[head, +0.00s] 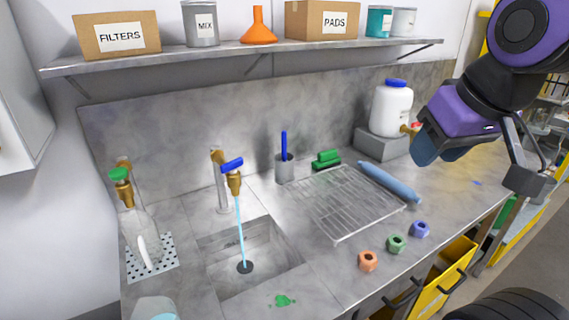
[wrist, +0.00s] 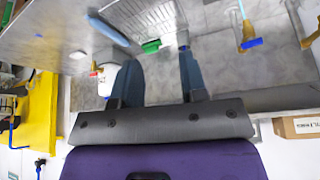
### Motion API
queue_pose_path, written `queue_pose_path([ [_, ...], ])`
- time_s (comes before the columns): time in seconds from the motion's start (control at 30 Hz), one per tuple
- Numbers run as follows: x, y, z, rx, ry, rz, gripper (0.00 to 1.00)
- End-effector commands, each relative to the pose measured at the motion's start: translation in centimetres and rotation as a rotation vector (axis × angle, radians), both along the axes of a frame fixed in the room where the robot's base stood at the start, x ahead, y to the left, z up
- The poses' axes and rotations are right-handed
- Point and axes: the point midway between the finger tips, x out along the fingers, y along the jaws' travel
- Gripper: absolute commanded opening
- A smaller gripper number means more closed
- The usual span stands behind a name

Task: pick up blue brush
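The blue brush (head: 284,144) stands upright in a small grey cup (head: 284,170) near the back wall, right of the tap. Only its blue handle shows; its lower part is hidden in the cup. My gripper (head: 437,153) is well to the right of it, above the right end of the counter and in front of the white jug. In the upside-down wrist view my gripper's two blue-grey fingers (wrist: 157,60) are apart with nothing between them. The brush cannot be made out clearly there, near the right finger.
A green block-like item (head: 326,159), a wire rack (head: 340,222) and a blue cylinder (head: 388,183) lie right of the cup. The white jug (head: 391,108) stands behind my gripper. Water runs from the tap (head: 220,180) into the sink. A loaded shelf (head: 250,54) hangs above.

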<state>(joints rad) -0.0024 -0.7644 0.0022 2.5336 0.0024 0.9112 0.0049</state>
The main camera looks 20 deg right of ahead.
Motion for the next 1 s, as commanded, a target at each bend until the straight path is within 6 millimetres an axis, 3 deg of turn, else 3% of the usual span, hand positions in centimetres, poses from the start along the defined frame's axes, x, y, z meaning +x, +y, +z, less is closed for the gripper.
queue_pose_path([
  [0.03, 0.0, 0.0, 0.0, 0.000, 0.000, 0.000, 0.44],
  [0.07, 0.0, 0.0, 0.0, 0.000, 0.000, 0.000, 0.50],
  [0.17, 0.7, 0.0, 0.0, -0.008, -0.006, 0.002, 0.50],
  [0.27, 2.7, 0.0, 0.1, -0.029, -0.029, 0.011, 0.50],
  [0.67, 16.9, 0.7, -1.2, -0.147, -0.208, 0.123, 0.50],
  [1.0, 28.2, 2.1, -5.2, -0.170, -0.376, 0.248, 0.50],
])
